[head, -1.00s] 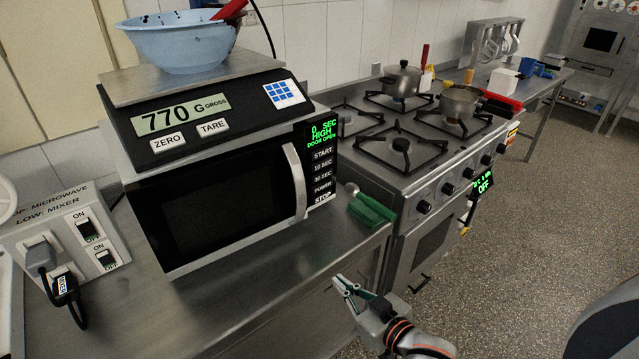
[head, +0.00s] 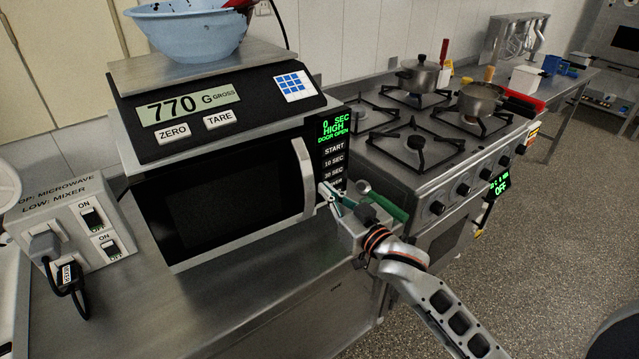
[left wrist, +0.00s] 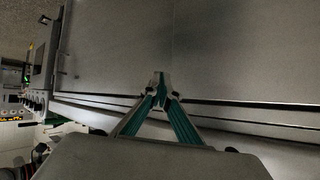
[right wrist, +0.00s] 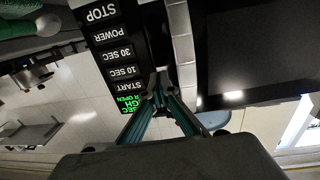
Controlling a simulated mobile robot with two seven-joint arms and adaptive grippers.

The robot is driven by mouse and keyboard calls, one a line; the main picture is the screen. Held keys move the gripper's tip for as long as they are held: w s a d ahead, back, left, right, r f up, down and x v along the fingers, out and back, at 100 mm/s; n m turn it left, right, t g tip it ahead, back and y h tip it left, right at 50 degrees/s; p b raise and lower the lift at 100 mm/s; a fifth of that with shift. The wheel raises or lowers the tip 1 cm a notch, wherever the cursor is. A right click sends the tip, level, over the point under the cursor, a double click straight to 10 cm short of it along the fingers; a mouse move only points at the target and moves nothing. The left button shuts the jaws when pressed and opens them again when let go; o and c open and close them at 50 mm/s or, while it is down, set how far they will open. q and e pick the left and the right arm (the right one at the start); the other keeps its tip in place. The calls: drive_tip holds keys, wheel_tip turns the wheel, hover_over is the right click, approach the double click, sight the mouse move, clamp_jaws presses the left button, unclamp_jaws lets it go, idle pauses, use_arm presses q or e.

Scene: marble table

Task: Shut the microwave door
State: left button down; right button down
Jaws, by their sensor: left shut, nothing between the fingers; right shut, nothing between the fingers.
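The microwave (head: 163,219) stands on the steel counter. Its dark-windowed door (head: 235,200) looks almost flush with the front, and the display (head: 335,128) reads "DOOR OPEN". The curved silver handle (head: 305,178) is at the door's right edge; it also shows in the right wrist view (right wrist: 182,45). My right gripper (head: 328,193) is shut and empty, its tips beside the handle's lower end, over the control panel's lower part. I cannot tell whether they touch. In the right wrist view its tips (right wrist: 162,82) lie between panel and handle. My left gripper (left wrist: 160,86) is shut and empty, facing plain grey metal.
A scale (head: 215,115) with a blue bowl (head: 190,30) sits on the microwave. A green-handled item (head: 395,210) lies close behind my right gripper. The stove (head: 440,150) with pots stands to the right. A switch box (head: 70,225) is at the left.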

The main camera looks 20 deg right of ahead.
drive_tip(key=shift+x, duration=1.9)
drive_tip(key=w+a+n+y, duration=0.1)
drive_tip(key=w+a+n+g+y, duration=0.1)
drive_tip(key=y, duration=0.1)
drive_tip(key=shift+w+p, duration=0.35)
drive_tip(key=shift+w, duration=0.05)
drive_tip(key=shift+s, duration=0.1)
